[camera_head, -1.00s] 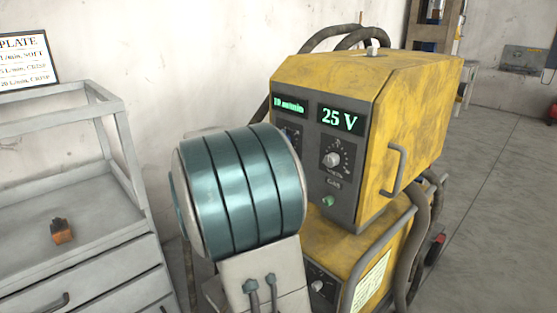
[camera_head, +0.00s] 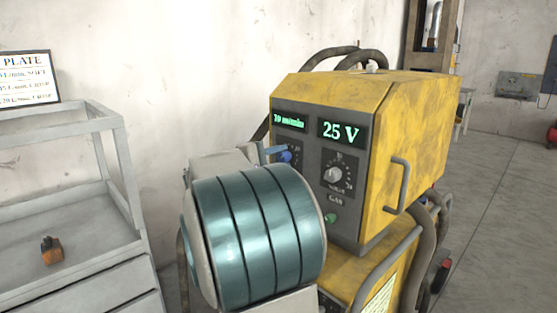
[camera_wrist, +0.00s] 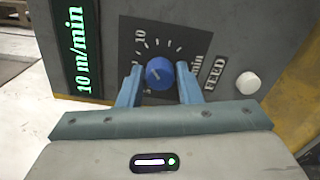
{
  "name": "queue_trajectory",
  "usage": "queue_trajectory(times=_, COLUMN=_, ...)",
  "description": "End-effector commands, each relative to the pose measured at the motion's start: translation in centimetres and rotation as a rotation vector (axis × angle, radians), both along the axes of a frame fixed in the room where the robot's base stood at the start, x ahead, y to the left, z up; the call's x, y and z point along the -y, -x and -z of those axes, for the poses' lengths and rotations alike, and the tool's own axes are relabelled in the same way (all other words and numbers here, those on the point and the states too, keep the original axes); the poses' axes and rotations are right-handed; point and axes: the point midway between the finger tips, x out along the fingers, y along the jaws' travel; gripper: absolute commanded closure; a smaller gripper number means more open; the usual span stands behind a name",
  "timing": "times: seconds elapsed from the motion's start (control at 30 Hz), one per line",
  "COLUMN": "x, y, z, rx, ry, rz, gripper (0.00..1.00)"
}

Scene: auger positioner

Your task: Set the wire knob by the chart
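The blue wire feed knob (camera_wrist: 159,73) sits on a dark dial marked FEED, on the front of the yellow welding machine (camera_head: 415,130). My gripper (camera_wrist: 159,84) is at the knob, one finger on each side. Narrow gaps seem to show between fingers and knob, so it looks open. In the head view the knob (camera_head: 284,156) is partly hidden by my arm. The feed display (camera_wrist: 82,50) reads 10 m/min. A pale paper sheet (camera_head: 377,300) is on the lower yellow housing, its text unreadable. A PLATE placard (camera_head: 28,80) hangs on the left wall.
The volts knob (camera_head: 333,174) is right of the feed dial, under the 25 V display (camera_head: 342,132). A green gas knob (camera_head: 331,218) is below it. A handle (camera_head: 398,185) and hoses stick out at the right. A grey cart (camera_head: 60,215) stands left.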

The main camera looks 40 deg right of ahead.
Motion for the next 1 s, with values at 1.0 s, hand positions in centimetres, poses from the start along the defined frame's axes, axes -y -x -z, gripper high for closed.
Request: queue_trajectory(times=1.0, x=-11.9, y=0.9, z=0.0, rx=-0.001, ry=0.000, rz=-0.003, gripper=0.52)
